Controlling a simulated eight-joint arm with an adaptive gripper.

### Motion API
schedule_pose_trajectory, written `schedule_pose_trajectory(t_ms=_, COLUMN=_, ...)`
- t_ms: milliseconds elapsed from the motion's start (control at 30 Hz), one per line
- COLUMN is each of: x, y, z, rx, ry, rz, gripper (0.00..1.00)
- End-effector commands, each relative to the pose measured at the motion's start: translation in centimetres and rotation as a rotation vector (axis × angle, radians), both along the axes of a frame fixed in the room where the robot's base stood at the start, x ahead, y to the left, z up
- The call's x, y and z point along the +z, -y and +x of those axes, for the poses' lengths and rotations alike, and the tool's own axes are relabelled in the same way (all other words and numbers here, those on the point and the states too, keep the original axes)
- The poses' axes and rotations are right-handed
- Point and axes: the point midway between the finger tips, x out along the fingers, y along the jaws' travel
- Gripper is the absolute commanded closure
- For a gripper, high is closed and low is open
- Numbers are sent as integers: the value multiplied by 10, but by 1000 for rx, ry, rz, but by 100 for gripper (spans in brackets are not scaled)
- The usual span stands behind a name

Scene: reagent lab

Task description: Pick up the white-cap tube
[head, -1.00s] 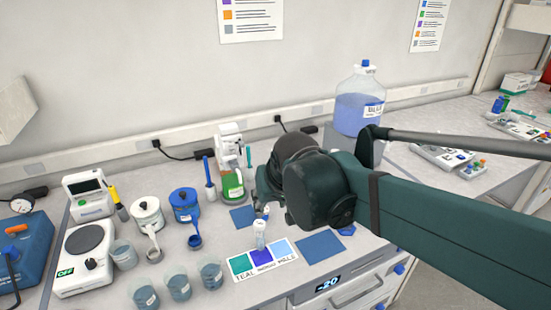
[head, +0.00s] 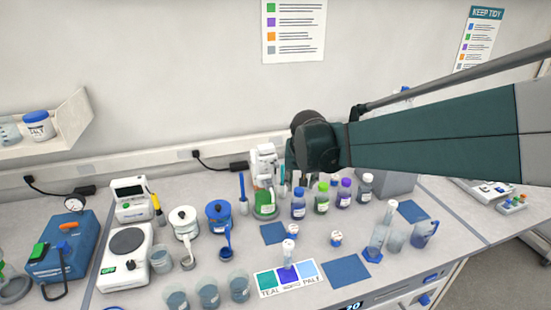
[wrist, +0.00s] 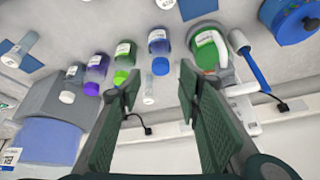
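I cannot tell which tube the task means. My gripper (wrist: 159,82) is open and empty, its fingers wide apart. In the head view it is over the back of the bench, mostly hidden behind my wrist.
Capped bottles stand close by: blue (head: 299,204), green (head: 321,198), purple (head: 345,193) and white-capped (head: 365,188). A white-capped vial (head: 336,238) and blue mat (head: 346,271) lie in front. Beakers and a hotplate (head: 125,260) are left.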

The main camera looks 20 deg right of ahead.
Motion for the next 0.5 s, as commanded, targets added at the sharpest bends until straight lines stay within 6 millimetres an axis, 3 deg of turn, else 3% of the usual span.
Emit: schedule_pose_trajectory(t_ms=500, x=-14, y=38, z=83, rx=-132, ry=-33, rz=11, gripper=65)
